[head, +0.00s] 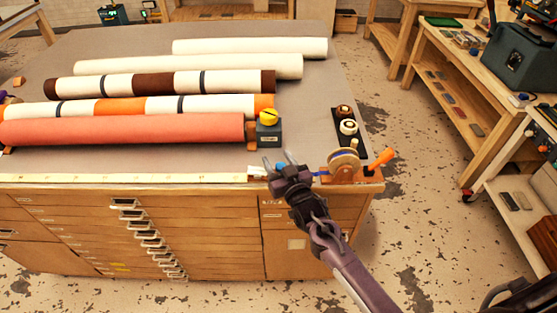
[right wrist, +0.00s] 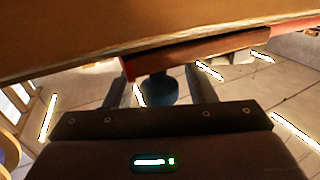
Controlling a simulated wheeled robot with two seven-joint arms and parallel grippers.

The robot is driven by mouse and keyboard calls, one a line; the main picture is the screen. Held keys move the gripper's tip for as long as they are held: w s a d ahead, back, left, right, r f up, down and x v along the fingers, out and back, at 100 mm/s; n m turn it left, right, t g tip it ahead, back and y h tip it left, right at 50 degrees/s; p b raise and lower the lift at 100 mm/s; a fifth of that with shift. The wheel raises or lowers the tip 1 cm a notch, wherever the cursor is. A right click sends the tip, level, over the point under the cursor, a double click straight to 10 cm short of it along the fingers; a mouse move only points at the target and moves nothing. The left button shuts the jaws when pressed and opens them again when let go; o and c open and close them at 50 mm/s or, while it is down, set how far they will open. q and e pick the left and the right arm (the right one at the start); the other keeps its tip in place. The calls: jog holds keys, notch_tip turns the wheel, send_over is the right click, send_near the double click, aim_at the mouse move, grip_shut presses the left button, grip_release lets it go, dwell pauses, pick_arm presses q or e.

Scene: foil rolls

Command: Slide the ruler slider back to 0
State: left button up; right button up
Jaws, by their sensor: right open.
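A pale yellow ruler strip (head: 130,178) runs along the front edge of the table top. A small whitish block (head: 257,171), which looks like the slider, sits at the ruler's right end. My right gripper (head: 278,158) is just to the right of that block, above the front edge, with its fingers apart. I cannot tell whether it touches the block. In the right wrist view the two fingers (right wrist: 158,90) are spread, with a dark blue round shape (right wrist: 158,88) beyond them. The slider cannot be made out there. My left gripper is not in view.
Just right of the gripper stands a wooden mount with a round disc (head: 344,160) and an orange handle (head: 381,159). Several rolls, including a coral one (head: 120,130), lie behind the ruler.

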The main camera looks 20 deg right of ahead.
grip_shut()
jog(key=d, duration=0.2)
jog(key=s+d, duration=0.1)
jog(key=d, duration=0.1)
jog(key=shift+s+d+p, duration=0.15)
jog(key=shift+d+p, duration=0.2)
jog(key=shift+d, duration=0.05)
jog(key=shift+c, duration=1.8)
grip_release()
jog(key=o, duration=0.4)
jog(key=shift+s+d, duration=0.1)
jog(key=shift+c, duration=0.2)
